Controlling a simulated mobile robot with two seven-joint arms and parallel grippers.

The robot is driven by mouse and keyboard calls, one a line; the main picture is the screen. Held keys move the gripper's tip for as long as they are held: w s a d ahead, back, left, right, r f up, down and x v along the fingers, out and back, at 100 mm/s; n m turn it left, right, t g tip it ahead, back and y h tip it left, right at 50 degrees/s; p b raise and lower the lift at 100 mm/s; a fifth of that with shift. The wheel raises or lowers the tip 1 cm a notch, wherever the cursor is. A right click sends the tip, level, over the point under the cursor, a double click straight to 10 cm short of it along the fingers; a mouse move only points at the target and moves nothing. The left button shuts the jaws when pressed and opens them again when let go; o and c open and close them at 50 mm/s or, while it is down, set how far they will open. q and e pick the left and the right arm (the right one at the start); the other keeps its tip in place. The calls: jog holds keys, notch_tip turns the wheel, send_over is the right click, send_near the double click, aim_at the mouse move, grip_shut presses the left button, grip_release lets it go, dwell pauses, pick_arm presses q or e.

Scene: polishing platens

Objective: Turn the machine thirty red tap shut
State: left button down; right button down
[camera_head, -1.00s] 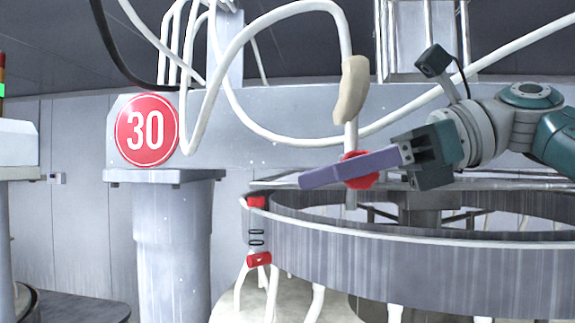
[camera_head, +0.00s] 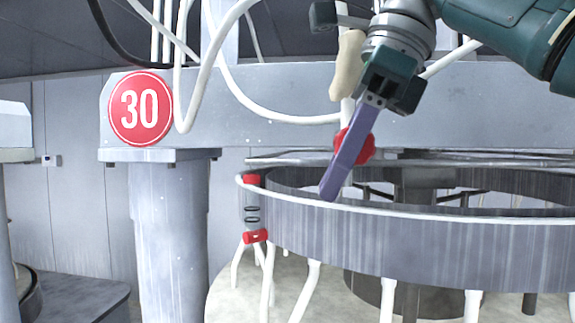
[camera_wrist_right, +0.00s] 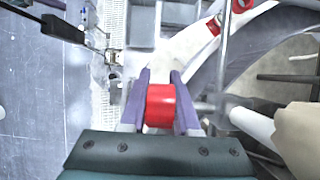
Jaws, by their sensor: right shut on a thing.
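The red tap (camera_head: 368,148) hangs on the white pipe beneath a beige sleeve (camera_head: 347,66), beside the round 30 sign (camera_head: 140,109). My right gripper (camera_head: 330,190) reaches down from the upper right, its purple fingers slanting across the tap and hiding part of it. In the right wrist view the red tap (camera_wrist_right: 160,106) sits between the two purple fingers of the right gripper (camera_wrist_right: 160,80), which are shut on it. My left gripper is in neither view.
White hoses (camera_head: 235,75) loop overhead. A grey column (camera_head: 170,230) stands at left.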

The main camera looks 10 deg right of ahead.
jog(key=shift+d+f+h, duration=0.1)
jog(key=shift+d+h, duration=0.05)
jog(key=shift+h, duration=0.35)
jog(key=c, duration=0.6)
grip_release()
jog(key=shift+c, duration=0.2)
